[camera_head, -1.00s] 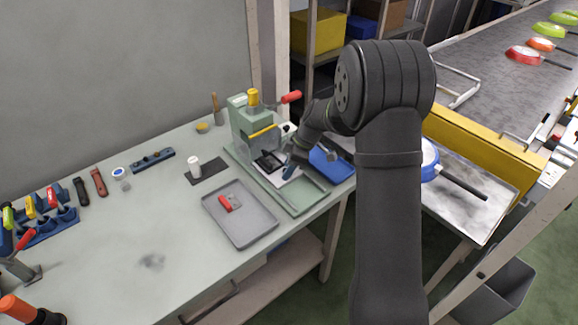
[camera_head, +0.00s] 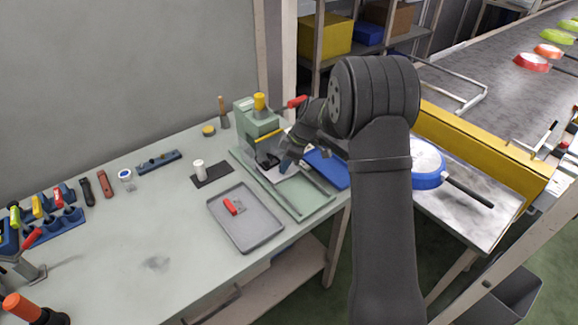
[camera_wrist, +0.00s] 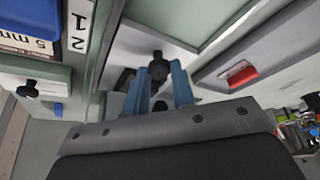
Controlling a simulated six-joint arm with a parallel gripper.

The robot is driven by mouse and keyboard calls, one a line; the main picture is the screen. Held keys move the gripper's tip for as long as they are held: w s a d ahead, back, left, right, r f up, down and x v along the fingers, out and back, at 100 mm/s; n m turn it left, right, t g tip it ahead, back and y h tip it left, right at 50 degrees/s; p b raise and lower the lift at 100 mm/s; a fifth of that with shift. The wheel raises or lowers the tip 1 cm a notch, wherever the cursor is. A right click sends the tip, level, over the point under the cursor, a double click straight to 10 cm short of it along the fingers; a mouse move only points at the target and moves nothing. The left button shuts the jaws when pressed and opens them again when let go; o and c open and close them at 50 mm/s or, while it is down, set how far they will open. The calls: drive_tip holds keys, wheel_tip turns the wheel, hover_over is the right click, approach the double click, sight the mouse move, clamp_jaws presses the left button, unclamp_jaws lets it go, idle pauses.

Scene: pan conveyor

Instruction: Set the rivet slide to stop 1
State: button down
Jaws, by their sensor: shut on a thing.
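The green rivet press (camera_head: 262,125) stands at the back of the bench, with a yellow cap and a red-ended lever. My gripper (camera_head: 286,166) is low at the front of its base. In the wrist view, my gripper's two blue fingers (camera_wrist: 163,85) are shut on a black knob (camera_wrist: 158,66) of the rivet slide. A pale plate (camera_wrist: 140,42) lies behind the knob. A white label strip (camera_wrist: 79,30) beside it carries the numbers 2 and 1. I cannot tell which stop the slide stands at. My arm hides part of the base.
A grey tray (camera_head: 270,236) with a red piece (camera_head: 231,207) lies in front of the press. A blue tray (camera_head: 328,168) is just right of it. A white cylinder (camera_head: 199,168) stands on a dark mat to the left. A blue pan (camera_head: 428,165) rests on the side table.

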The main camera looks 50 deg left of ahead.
drive_tip(key=c, duration=1.2)
unclamp_jaws()
drive_tip(key=shift+c, duration=0.2)
drive_tip(key=shift+r, duration=0.1)
drive_tip(key=v, duration=0.7)
drive_tip(key=shift+r, duration=0.15)
drive_tip(key=shift+w+d, duration=0.1)
